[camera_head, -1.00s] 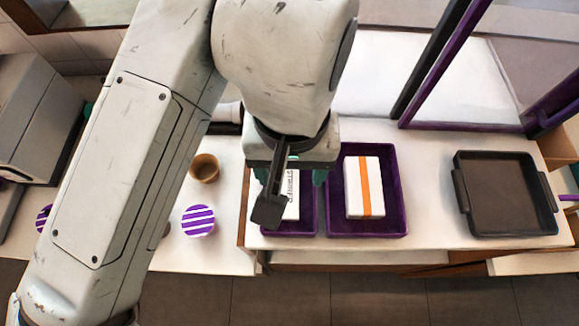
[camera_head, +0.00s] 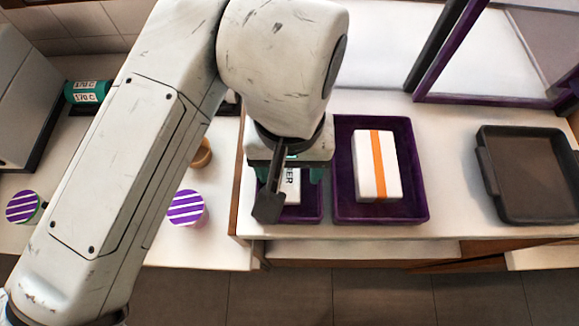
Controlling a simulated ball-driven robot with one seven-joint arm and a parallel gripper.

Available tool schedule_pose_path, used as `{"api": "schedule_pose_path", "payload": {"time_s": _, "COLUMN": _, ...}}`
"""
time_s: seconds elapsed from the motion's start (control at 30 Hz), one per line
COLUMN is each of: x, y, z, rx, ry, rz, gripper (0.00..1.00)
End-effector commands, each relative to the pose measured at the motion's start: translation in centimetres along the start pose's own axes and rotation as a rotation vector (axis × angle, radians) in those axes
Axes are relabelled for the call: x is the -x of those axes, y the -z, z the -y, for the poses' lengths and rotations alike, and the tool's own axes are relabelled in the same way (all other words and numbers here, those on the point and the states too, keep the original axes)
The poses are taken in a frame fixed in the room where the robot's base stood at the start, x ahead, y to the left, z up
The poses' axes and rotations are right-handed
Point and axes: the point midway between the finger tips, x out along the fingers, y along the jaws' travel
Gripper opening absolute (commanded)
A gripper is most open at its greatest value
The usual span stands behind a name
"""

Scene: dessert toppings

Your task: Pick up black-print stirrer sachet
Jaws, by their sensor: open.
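The black-print stirrer sachet (camera_head: 293,188) is white with black lettering and lies in the left purple tray (camera_head: 301,219). My arm and gripper hide much of it. My gripper (camera_head: 290,178) is above that tray, pointing down, with a teal finger on either side of the sachet. The fingers are open. I cannot tell whether they touch the sachet.
A larger purple tray (camera_head: 423,205) to the right holds a white box with an orange stripe (camera_head: 377,165). A dark handled tray (camera_head: 535,205) is further right. Striped purple-white cups (camera_head: 187,208) and a brown cup (camera_head: 203,153) stand left. A purple-framed glass panel stands behind.

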Motion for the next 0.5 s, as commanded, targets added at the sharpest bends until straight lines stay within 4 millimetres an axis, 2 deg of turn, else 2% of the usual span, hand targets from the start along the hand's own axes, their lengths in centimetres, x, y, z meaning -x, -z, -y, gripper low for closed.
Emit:
{"api": "schedule_pose_path", "payload": {"time_s": 0.03, "x": -0.67, "y": -0.01, "z": 0.02, "rx": 0.000, "ry": 0.001, "rz": 0.000, "gripper": 0.66}}
{"api": "schedule_pose_path", "payload": {"time_s": 0.3, "x": -0.59, "y": -0.02, "z": 0.01, "rx": 0.000, "ry": 0.000, "rz": 0.000, "gripper": 0.66}}
{"api": "schedule_pose_path", "payload": {"time_s": 0.5, "x": -0.59, "y": -0.02, "z": 0.01, "rx": 0.000, "ry": 0.001, "rz": 0.000, "gripper": 0.48}}
